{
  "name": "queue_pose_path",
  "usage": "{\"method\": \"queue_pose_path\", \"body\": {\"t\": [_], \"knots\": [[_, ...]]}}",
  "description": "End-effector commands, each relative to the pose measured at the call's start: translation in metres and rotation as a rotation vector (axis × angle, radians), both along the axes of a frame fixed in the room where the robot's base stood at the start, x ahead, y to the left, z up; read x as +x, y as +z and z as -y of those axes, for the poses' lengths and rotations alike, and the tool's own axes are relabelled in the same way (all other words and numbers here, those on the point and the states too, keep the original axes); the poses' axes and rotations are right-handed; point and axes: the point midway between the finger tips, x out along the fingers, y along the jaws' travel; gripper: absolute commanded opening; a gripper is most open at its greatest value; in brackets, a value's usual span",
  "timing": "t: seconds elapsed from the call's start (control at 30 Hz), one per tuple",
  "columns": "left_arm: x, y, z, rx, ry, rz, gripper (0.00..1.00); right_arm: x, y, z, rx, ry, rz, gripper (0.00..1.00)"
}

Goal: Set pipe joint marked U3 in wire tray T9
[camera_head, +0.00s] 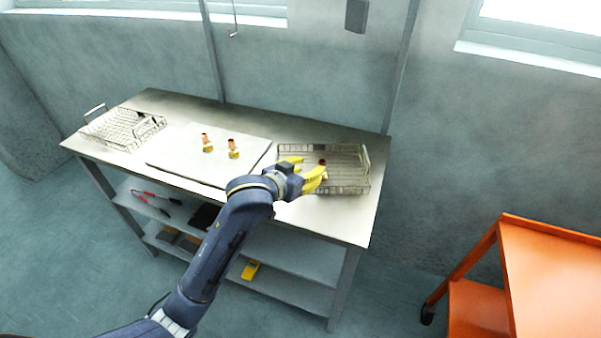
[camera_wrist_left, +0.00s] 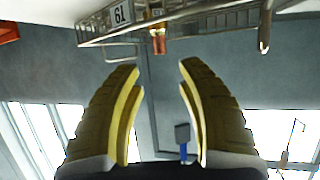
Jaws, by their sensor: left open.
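A copper-and-brass pipe joint stands in the right-hand wire tray (camera_head: 350,187), with its dark red top (camera_head: 322,161) showing just past my left gripper's fingers. The left wrist view shows this pipe joint (camera_wrist_left: 158,40) beyond the fingertips and apart from them, beside the tray's wires (camera_wrist_left: 200,27). That tray's label (camera_wrist_left: 122,15) appears upside down and reads T9. My left gripper (camera_head: 308,170) is open at the tray's near left part; its yellow fingers (camera_wrist_left: 160,72) have nothing between them. No U3 mark is legible. My right gripper is out of view.
Two similar pipe joints (camera_head: 208,143) (camera_head: 233,149) stand on a pale board (camera_head: 180,160) mid-table. Another wire tray (camera_head: 125,128) is at the table's left end. An orange cart (camera_head: 550,270) stands to the right. Lower shelves hold tools and a yellow item (camera_head: 251,271).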

Motion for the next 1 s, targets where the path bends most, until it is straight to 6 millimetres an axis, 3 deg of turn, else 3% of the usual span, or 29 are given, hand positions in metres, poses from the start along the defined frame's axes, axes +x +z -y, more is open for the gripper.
{"method": "queue_pose_path", "body": {"t": [0.2, 0.4, 0.87, 1.0], "knots": [[-0.020, 0.009, -0.011, 0.001, 0.000, 0.000, 0.38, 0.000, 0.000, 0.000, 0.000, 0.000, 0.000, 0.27], [-0.028, 0.013, -0.016, 0.000, 0.001, 0.000, 0.38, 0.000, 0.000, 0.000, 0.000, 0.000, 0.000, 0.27], [-0.029, 0.013, -0.016, 0.000, 0.001, -0.001, 0.38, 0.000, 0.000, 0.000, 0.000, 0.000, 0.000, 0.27], [-0.026, 0.005, -0.031, -0.012, 0.022, -0.027, 0.38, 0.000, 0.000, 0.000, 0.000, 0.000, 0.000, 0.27]]}}
